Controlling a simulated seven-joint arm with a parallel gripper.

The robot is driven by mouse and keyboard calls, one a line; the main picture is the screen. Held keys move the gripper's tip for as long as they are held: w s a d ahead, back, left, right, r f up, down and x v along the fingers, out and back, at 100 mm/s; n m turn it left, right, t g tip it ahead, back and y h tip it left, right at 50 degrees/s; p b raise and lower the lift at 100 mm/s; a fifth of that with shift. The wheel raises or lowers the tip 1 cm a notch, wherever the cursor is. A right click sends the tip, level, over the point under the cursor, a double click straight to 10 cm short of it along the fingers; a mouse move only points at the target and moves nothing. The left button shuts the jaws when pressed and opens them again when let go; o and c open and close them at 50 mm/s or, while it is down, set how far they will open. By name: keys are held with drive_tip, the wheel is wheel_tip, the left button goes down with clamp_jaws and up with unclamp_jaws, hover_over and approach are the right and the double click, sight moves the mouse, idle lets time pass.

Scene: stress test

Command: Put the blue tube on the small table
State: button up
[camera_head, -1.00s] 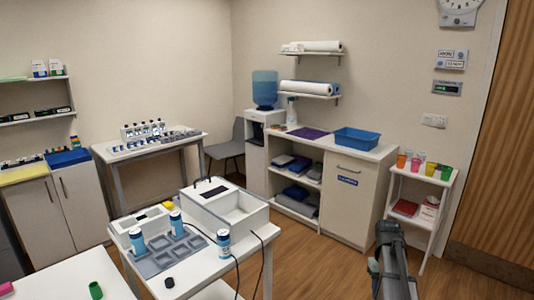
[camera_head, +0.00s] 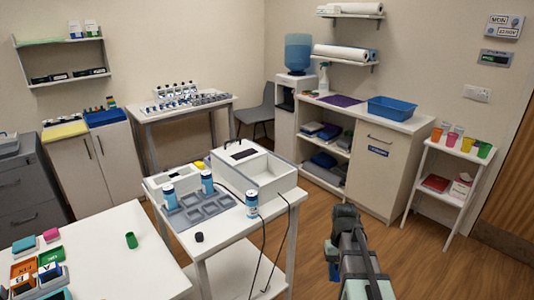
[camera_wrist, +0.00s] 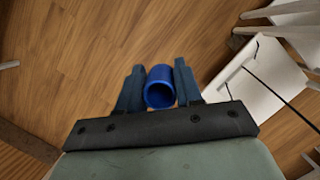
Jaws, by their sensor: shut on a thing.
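A blue tube (camera_wrist: 160,88) sits between the two dark fingers of my gripper (camera_wrist: 158,90) in the wrist view. The gripper is shut on it, and its round open end faces the camera. Wooden floor shows beneath. In the head view my arm stands at the lower right, over the floor; I cannot make out the tube there clearly. A white table (camera_head: 222,248) stands left of my arm, with a grey tray and several blue-and-white canisters on it. A small white stand (camera_head: 458,200) with coloured cups on top is at the right. I cannot tell which is the small table.
A white box (camera_head: 270,180) with cables hanging from it takes up the back of the middle table. The floor (camera_head: 415,265) between my arm and the stand is clear.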

drive_tip(key=shift+s+n+h, duration=0.15)
drive_tip(key=shift+n+h, duration=0.15)
drive_tip(key=shift+n, duration=0.6)
drive_tip(key=n, duration=0.2)
drive_tip(key=shift+s+d+r+n+h, duration=0.15)
drive_tip(key=shift+s+d+n+h, duration=0.15)
drive_tip(key=d+n, duration=0.1)
drive_tip(key=n, duration=0.2)
wheel_tip(320, 180, up, 21)
drive_tip(key=n+t+h, duration=0.2)
drive_tip(key=n+t, duration=0.1)
drive_tip(key=n, duration=0.5)
hover_over(239, 213)
drive_tip(key=f, duration=0.6)
drive_tip(key=a+f, duration=0.1)
drive_tip(key=f, duration=0.2)
drive_tip(key=shift+w+f, duration=0.2)
drive_tip(key=shift+f, duration=0.15)
drive_tip(key=shift+f, duration=0.1)
